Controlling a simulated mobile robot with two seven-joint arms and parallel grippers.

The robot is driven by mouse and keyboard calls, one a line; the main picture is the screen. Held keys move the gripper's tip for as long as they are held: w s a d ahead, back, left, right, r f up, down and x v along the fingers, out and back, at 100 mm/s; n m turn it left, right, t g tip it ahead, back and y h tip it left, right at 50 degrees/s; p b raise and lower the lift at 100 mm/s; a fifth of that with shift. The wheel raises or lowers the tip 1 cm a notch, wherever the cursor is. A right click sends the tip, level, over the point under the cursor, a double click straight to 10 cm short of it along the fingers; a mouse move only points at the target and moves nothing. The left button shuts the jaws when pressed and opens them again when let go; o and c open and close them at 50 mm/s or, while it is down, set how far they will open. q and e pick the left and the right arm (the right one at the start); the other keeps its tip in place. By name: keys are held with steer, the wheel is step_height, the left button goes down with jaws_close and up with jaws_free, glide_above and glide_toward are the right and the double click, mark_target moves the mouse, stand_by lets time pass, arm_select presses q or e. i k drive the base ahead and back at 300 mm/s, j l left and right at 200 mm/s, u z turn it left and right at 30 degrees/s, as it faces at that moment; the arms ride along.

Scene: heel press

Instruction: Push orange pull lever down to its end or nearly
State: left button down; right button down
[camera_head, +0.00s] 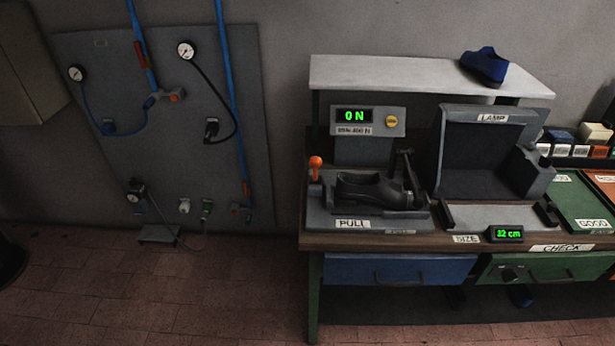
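The orange pull lever (315,163) stands upright at the left end of the press on the bench, its knob at the top. The press base (316,217) carries a "PULL" label (352,224). A dark shoe (368,188) lies in the press, right of the lever. The display (354,115) behind it reads "0 N" in green. Neither of my grippers shows in the head view.
A blue shoe (485,66) sits on the upper shelf (400,74). Floor (170,290) left of the bench is mostly clear.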

mark_target(315, 163)
steer(key=k, duration=0.6)
steer(key=z, duration=2.95)
steer(key=k+j, duration=0.2)
steer(key=j, duration=0.3)
steer(key=k+j, duration=0.2)
steer(key=j, duration=0.25)
steer(key=k+j, duration=0.2)
steer(key=j, duration=0.3)
steer(key=k+j, duration=0.25)
steer(key=j, duration=0.25)
steer(key=k+j, duration=0.2)
steer(key=j, duration=0.25)
steer(key=k+j, duration=0.2)
steer(key=j, duration=0.3)
steer(key=k+j, duration=0.2)
steer(key=j, duration=0.25)
steer(key=k+j, duration=0.2)
steer(key=j, duration=0.3)
